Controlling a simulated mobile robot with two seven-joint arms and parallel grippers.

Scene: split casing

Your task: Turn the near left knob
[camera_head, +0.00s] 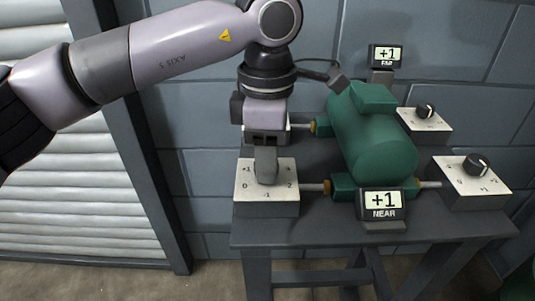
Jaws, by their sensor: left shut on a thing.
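My left gripper (266,165) points straight down over the near left box (267,208). It is shut on the near left knob, which its fingers hide. The box is white on top with a dial scale; the marks +1, 0, -1 and 2 show around the fingers. The near display (383,205) reads +1 and is labelled NEAR. The green casing (374,140) lies to the right of the box, joined to it by a rod (313,187). My right gripper is not in view.
The near right knob (477,164) and far right knob (425,111) sit on white-topped boxes. The far display (387,54) reads +1. The far left box is mostly hidden behind my gripper. A dark table (330,233) carries everything, with a brick wall behind and a shutter at left.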

